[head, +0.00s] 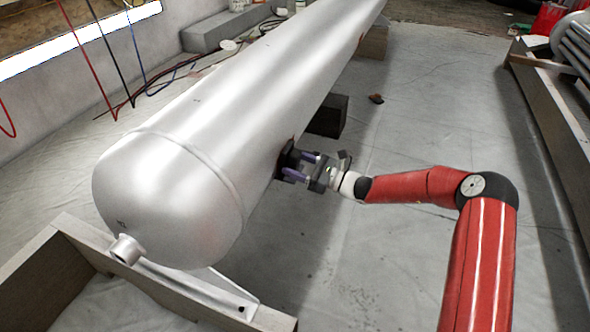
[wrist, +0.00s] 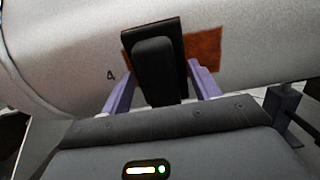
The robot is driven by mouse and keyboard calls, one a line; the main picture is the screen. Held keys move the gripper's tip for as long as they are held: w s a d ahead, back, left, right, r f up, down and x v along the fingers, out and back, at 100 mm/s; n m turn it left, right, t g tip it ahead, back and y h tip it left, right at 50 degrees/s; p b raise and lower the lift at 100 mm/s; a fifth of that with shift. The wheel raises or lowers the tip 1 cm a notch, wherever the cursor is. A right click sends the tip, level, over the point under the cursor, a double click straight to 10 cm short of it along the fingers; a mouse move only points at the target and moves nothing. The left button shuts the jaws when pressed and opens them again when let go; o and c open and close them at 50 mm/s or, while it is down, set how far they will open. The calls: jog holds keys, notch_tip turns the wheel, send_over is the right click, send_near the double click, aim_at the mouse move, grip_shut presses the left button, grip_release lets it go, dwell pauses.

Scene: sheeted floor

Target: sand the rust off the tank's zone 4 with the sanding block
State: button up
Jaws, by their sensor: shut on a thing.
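The tank (head: 220,130) is a long silver cylinder with a domed near end, lying across the left and middle of the head view. In the wrist view its side (wrist: 70,45) carries a black "4" and, to the right of that mark, a rust patch (wrist: 205,50). The black sanding block (wrist: 157,55) covers the middle of the patch, and rust shows on both sides of it. My gripper (head: 300,168) is shut on the block, with a purple finger on each side in the wrist view (wrist: 160,92). The block appears to be against the tank; its contact face is hidden.
A wooden cradle (head: 60,265) stands under the tank's near end, and a dark block (head: 328,116) stands below its side. Wooden beams and metal pipes (head: 575,45) lie at the right. Hoses hang at the left wall. The sheeted floor (head: 420,130) right of the tank is mostly clear.

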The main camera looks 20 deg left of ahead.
jog(key=shift+w, duration=1)
jog(key=shift+w+b, duration=1.6)
jog(key=shift+w, duration=1.4)
jog(key=shift+s+a+r+p, duration=0.1)
jog(key=shift+s+p, duration=1.3)
jog(key=shift+s, duration=1.5)
jog(key=shift+s+a+r+p, duration=0.1)
jog(key=shift+s+p, duration=1.25)
jog(key=shift+s, duration=1.5)
jog(key=shift+s+f+p, duration=0.15)
jog(key=shift+s+p, duration=0.15)
jog(key=shift+s, duration=0.5)
jog(key=d+p, duration=0.1)
jog(key=d, duration=0.5)
jog(key=shift+s+f, duration=0.2)
jog(key=shift+f, duration=0.25)
jog(key=shift+d, duration=0.1)
